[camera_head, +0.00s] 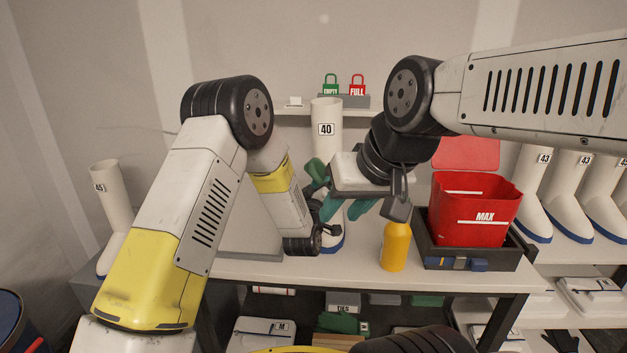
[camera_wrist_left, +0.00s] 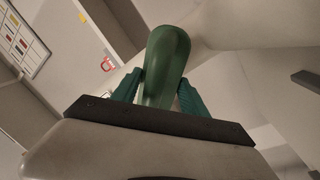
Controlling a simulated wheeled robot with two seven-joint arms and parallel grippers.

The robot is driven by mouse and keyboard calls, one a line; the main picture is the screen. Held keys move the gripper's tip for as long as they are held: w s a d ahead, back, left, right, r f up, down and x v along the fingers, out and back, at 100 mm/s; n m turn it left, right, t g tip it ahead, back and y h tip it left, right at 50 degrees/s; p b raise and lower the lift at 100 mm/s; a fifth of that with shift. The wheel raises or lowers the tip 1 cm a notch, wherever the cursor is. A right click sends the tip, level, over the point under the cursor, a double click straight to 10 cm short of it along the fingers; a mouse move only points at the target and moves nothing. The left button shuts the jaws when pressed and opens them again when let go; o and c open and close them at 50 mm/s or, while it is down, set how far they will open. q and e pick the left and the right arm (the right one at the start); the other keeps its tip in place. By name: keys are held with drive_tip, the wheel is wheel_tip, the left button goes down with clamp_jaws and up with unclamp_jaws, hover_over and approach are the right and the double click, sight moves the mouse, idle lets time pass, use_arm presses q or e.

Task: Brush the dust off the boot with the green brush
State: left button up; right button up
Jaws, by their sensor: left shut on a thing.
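The white boot marked 40 (camera_head: 326,112) stands upright on the bench, with a blue sole. The grippers hide its middle. My left gripper (camera_head: 315,183) is beside the boot's left side, partly hidden by its own wrist. In the left wrist view its teal fingers (camera_wrist_left: 159,84) are shut on the rounded handle of the green brush (camera_wrist_left: 168,52). The green brush also shows in the head view (camera_head: 317,170); its bristles cannot be made out. My right gripper (camera_head: 346,211) is in front of the boot, its teal fingers apart with nothing seen held. Dust cannot be made out.
A yellow bottle (camera_head: 396,246) stands right of the boot. A red bin marked MAX (camera_head: 475,212) sits in a dark tray (camera_head: 470,255). A shelf (camera_head: 295,111) with green and red tags is behind. More white boots (camera_head: 570,190) stand right; one marked 45 (camera_head: 113,200) stands left.

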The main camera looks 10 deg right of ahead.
use_arm(q)
drive_tip(key=shift+s+d+r+v, duration=0.1)
drive_tip(key=shift+r+v, duration=0.05)
drive_tip(key=shift+v, duration=0.8)
drive_tip(key=shift+s+d+r+v, duration=0.1)
drive_tip(key=shift+d+r+v, duration=0.05)
drive_tip(key=shift+v, duration=0.85)
drive_tip(key=shift+s+d+r+v, duration=0.1)
drive_tip(key=shift+r+v, duration=0.05)
drive_tip(key=shift+v, duration=0.8)
drive_tip(key=v, duration=0.3)
drive_tip(key=shift+d+r, duration=0.2)
drive_tip(key=shift+r, duration=0.05)
